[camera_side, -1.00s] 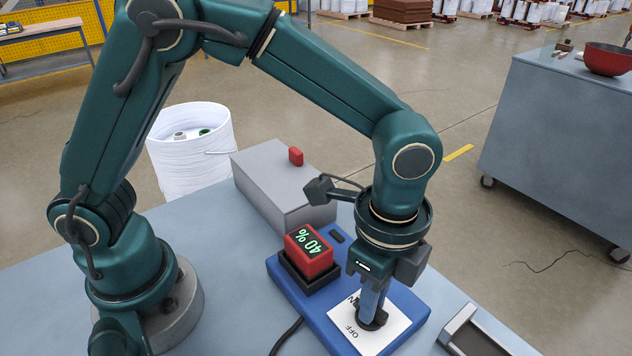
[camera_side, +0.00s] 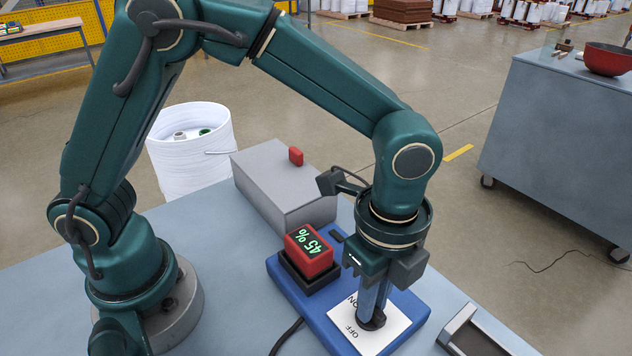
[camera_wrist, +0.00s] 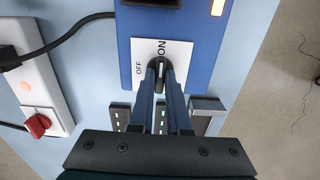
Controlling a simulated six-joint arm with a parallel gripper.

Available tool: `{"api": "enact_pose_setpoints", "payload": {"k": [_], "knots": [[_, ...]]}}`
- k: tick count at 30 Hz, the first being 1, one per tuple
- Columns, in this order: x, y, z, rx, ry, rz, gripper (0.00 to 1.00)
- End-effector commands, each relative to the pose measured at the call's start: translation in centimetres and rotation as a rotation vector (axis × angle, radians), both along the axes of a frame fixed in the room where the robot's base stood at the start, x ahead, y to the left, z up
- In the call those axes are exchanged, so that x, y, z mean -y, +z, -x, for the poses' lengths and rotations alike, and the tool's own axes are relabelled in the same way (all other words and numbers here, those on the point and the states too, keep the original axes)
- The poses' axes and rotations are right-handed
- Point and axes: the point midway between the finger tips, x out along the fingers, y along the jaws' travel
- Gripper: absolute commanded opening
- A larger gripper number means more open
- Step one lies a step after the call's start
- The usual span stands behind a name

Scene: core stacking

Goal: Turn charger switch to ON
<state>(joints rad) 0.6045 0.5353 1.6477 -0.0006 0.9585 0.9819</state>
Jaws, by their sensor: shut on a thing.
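The blue charger (camera_side: 285,280) lies on the table, with a red battery (camera_side: 318,266) reading 45 % in its dark holder. The white switch plate (camera_side: 395,327) carries OFF and ON labels; the wrist view shows the plate too (camera_wrist: 182,50). My gripper (camera_side: 372,315) points down over the plate, shut on the dark switch knob (camera_wrist: 160,66). In the wrist view my fingers (camera_wrist: 162,75) close on both sides of the knob, and its pale line points up toward ON. An orange light (camera_wrist: 217,8) glows on the charger.
A grey box (camera_side: 275,190) with a red button (camera_side: 296,156) stands behind the charger. A grey tray (camera_side: 462,325) lies to its right. In the wrist view a power strip (camera_wrist: 50,90) with a red switch (camera_wrist: 38,125) and a black cable lie at left.

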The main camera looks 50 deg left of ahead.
Motion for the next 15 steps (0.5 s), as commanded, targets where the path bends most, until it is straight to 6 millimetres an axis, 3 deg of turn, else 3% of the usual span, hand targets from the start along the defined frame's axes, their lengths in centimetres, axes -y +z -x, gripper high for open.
{"api": "enact_pose_setpoints", "payload": {"k": [1, 3, 11, 15], "knots": [[-0.1, 0.07, 0.03, -0.001, -0.003, -0.003, 0.26], [-0.08, 0.06, 0.02, 0.0, -0.002, -0.003, 0.45], [-0.04, 0.04, 0.01, 0.0, -0.001, -0.001, 0.45], [0.03, 0.93, -0.07, 0.003, 0.0, 0.001, 0.45]]}}
